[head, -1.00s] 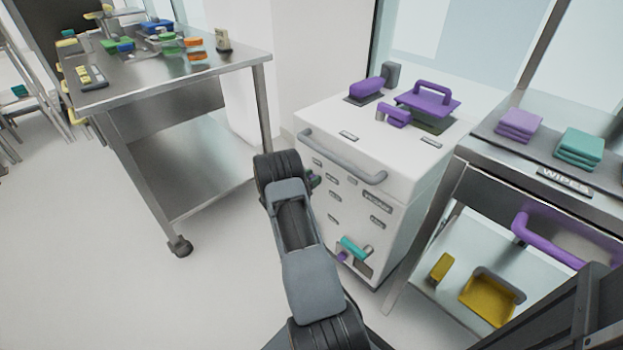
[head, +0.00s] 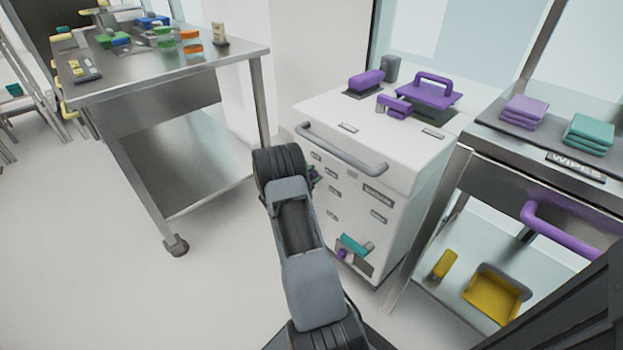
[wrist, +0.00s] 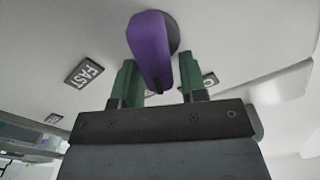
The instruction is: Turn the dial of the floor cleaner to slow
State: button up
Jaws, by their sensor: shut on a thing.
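The floor cleaner (head: 375,225) is a white box with a grey handle bar, labels on its front and purple parts on top. In the wrist view its purple dial (wrist: 149,42) sits on a dark round base, its long grip pointing down the picture. My gripper (wrist: 160,82) has its two green fingers on either side of the dial's lower end, shut on it. A FAST label (wrist: 84,72) is to the left. A second label (wrist: 209,80) on the right is mostly hidden behind a finger. In the head view my arm hides most of the gripper and dial.
A steel table (head: 180,68) with small coloured items stands at the left. A steel cart (head: 482,150) with wipes stands close at the right, with yellow items below. A teal lever (head: 353,244) is low on the cleaner's front. The floor at left is clear.

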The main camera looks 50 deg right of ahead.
jog(key=shift+s+f+m+b, duration=0.2)
jog(key=shift+m+b, duration=0.65)
jog(key=shift+m, duration=0.2)
jog(key=shift+s+f+m+b, duration=0.2)
jog(key=shift+m+b, duration=0.6)
jog(key=shift+m, duration=0.25)
jog(key=o, duration=0.7)
jog(key=shift+a+r, duration=0.1)
jog(key=a+p, duration=0.1)
jog(key=a, duration=0.3)
jog(key=a+p, duration=0.1)
jog(key=a, duration=0.4)
jog(key=w+a+p, duration=0.1)
jog(key=a, duration=0.3)
jog(key=shift+a+p, duration=0.35)
jog(key=shift+a, duration=0.05)
